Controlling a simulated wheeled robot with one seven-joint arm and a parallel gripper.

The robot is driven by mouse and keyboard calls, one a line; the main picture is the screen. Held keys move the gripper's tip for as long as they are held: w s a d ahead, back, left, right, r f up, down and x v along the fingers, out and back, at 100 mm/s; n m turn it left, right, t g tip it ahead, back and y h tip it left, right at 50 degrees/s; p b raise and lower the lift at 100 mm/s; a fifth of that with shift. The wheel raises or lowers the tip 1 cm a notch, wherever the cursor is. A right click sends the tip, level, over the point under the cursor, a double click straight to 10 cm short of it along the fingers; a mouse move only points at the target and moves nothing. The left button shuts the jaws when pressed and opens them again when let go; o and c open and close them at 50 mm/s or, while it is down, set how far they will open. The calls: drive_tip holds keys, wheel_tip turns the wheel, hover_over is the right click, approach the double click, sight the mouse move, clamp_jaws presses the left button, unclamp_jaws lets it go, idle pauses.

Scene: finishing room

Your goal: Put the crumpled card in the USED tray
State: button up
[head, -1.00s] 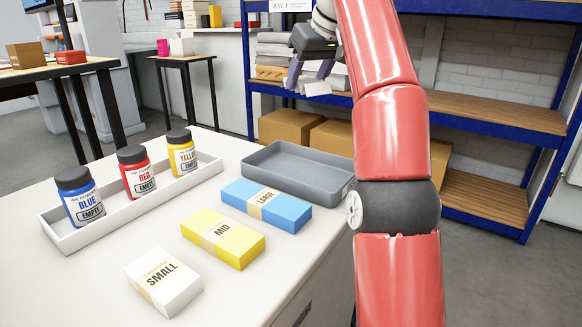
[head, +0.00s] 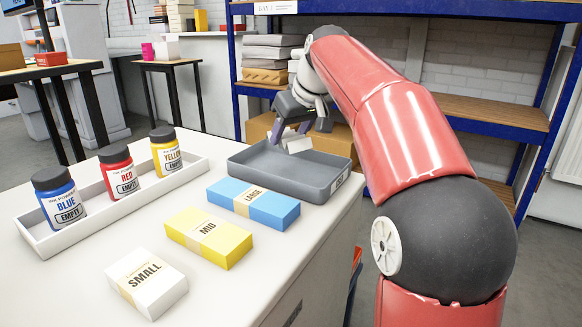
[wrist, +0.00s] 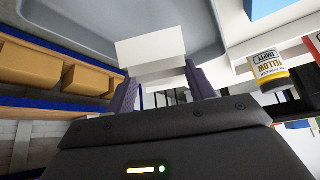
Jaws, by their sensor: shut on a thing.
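The white card (head: 298,145) is between the fingers of my gripper (head: 288,132), which is shut on it. The card also shows in the wrist view (wrist: 156,50), sticking out past the fingertips; I cannot make out its creases. The grey tray (head: 262,178) sits at the far right end of the white worktop, with a label on its right end too small to read. My gripper holds the card above the far side of the tray. In the wrist view the tray (wrist: 85,18) shows behind the card, with a gap that I cannot judge.
Blue LARGE (head: 253,203), yellow MID (head: 208,238) and white SMALL (head: 147,283) packs lie in front of the tray. A white holder (head: 103,210) with blue, red and yellow ink bottles stands at left. Blue-framed shelving (head: 492,115) with boxes stands behind.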

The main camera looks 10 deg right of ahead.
drive_tip(key=shift+f+b, duration=0.6)
drive_tip(key=shift+f, duration=2.8)
drive_tip(key=shift+f, duration=0.2)
drive_tip(key=o, duration=1)
drive_tip(key=shift+r, duration=0.1)
drive_tip(key=shift+r, duration=0.25)
drive_tip(key=p+v, duration=0.1)
drive_tip(key=v, duration=1)
drive_tip(key=shift+s+r, duration=0.25)
drive_tip(key=shift+r, duration=0.05)
